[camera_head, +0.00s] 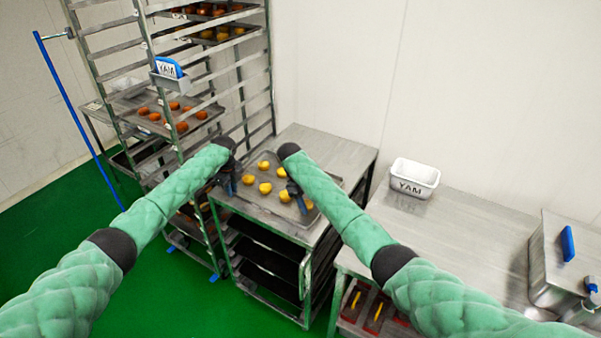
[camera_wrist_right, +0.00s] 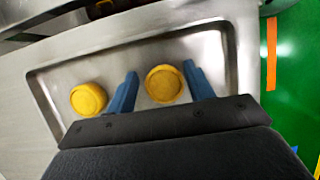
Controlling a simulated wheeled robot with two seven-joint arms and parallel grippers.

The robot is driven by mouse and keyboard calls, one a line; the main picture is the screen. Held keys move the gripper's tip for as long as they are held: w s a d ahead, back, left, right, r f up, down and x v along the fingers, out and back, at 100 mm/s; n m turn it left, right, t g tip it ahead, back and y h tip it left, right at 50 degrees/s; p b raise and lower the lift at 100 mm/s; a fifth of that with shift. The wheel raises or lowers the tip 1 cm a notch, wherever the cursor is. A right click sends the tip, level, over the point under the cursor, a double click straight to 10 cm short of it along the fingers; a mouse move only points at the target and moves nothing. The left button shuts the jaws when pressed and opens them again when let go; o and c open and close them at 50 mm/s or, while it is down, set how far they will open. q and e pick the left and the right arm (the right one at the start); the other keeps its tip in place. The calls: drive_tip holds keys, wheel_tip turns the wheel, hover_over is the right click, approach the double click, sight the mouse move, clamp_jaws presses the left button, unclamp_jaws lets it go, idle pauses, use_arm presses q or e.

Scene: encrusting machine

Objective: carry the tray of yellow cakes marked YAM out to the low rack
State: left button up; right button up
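A metal tray (camera_head: 264,203) of several yellow cakes (camera_head: 265,188) lies on the flat steel top of the low rack (camera_head: 346,152). My left gripper (camera_head: 232,186) is at the tray's left edge; its fingers are too small and dark to tell open from shut. My right gripper (camera_head: 298,197) is over the tray's right part. In the right wrist view its blue fingers (camera_wrist_right: 162,88) are spread apart, with a yellow cake (camera_wrist_right: 164,84) showing between them and another cake (camera_wrist_right: 88,99) to the left. The tray's rim (camera_wrist_right: 130,43) shows beyond the fingers.
A white YAM tub (camera_head: 414,178) stands on the steel table (camera_head: 460,235) at the right, near a steel box (camera_head: 565,265). Green floor is clear at the lower left.

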use_arm(q)
drive_tip(key=shift+o, duration=1.1)
drive_tip(key=shift+r, duration=0.15)
use_arm(e)
drive_tip(key=shift+o, duration=1.1)
drive_tip(key=shift+r, duration=0.15)
use_arm(q)
drive_tip(key=shift+r, duration=0.15)
drive_tip(key=shift+r, duration=0.35)
use_arm(e)
drive_tip(key=shift+w+a+r, duration=0.15)
drive_tip(key=shift+r, duration=0.35)
use_arm(q)
wheel_tip(320, 180, up, 11)
use_arm(e)
drive_tip(key=v, duration=1)
drive_tip(key=shift+r, duration=0.35)
drive_tip(key=shift+a, duration=0.2)
